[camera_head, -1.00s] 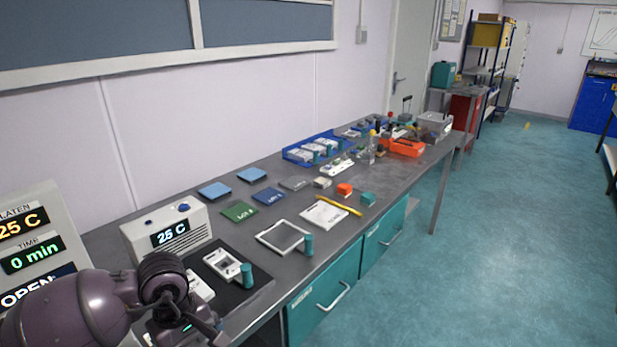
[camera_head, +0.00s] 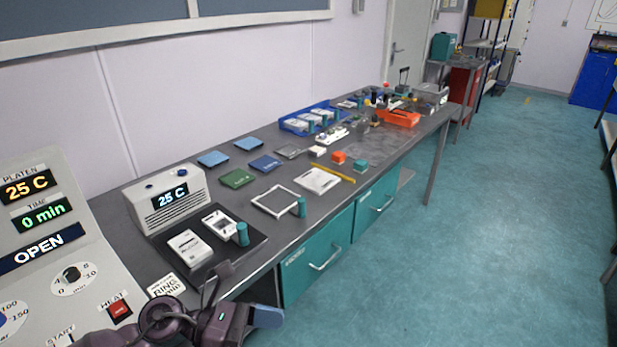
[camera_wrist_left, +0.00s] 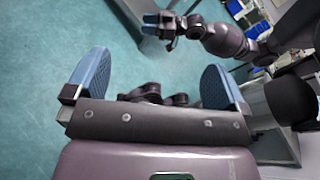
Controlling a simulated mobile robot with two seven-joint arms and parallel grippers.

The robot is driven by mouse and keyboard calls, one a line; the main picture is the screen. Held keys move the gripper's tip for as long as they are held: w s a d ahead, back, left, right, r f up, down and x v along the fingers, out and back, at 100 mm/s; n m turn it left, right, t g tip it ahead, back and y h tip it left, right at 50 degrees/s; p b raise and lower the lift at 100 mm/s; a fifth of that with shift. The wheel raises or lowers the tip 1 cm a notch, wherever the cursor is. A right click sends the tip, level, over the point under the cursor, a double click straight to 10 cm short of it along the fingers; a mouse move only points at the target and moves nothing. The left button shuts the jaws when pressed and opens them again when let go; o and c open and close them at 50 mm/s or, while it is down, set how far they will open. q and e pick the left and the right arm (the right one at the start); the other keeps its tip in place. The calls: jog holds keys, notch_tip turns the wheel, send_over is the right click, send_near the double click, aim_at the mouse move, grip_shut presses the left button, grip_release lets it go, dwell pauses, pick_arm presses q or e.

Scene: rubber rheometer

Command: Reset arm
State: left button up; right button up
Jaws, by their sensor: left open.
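In the left wrist view, my left gripper (camera_wrist_left: 152,85) is wide open over the teal floor. Its two blue-padded fingers stand far apart with nothing between them. My right gripper (camera_wrist_left: 150,25) shows beyond it at the top, with blue fingertips pointing left; its exact gap is too small to judge. In the head view, one of my arms crosses the bottom edge, and its gripper with one blue finger (camera_head: 265,317) is low beside the bench. No held object shows.
The control console (camera_head: 40,245) reads OPEN, 25 C and 0 min at the left. The bench (camera_head: 345,205) carries a white 25 C box (camera_head: 165,203), a dark mat (camera_head: 245,250), frames, coloured sheets and an orange tray (camera_head: 397,118). The floor (camera_head: 470,240) at the right is clear.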

pick_arm(q)
jog(key=w+a+f+n+t+y, duration=0.1)
jog(key=w+a+n+t+y, duration=0.3)
jog(key=n+t, duration=0.8)
jog(key=w+a+f+n+t+y, duration=0.15)
jog(key=a+n+t, duration=0.45)
jog(key=n, duration=1.1)
jog(key=s+a+f+n+g+y, duration=0.2)
jog(key=s+a+f+n+y, duration=0.3)
jog(key=f+n, duration=0.3)
jog(key=s+a+f+n+g+y, duration=0.3)
jog(key=s+a+f+n+y, duration=0.2)
jog(key=f+n, duration=0.4)
jog(key=s+a+n, duration=0.1)
jog(key=n, duration=0.2)
jog(key=shift+s+y, duration=0.3)
jog(key=shift+y, duration=0.05)
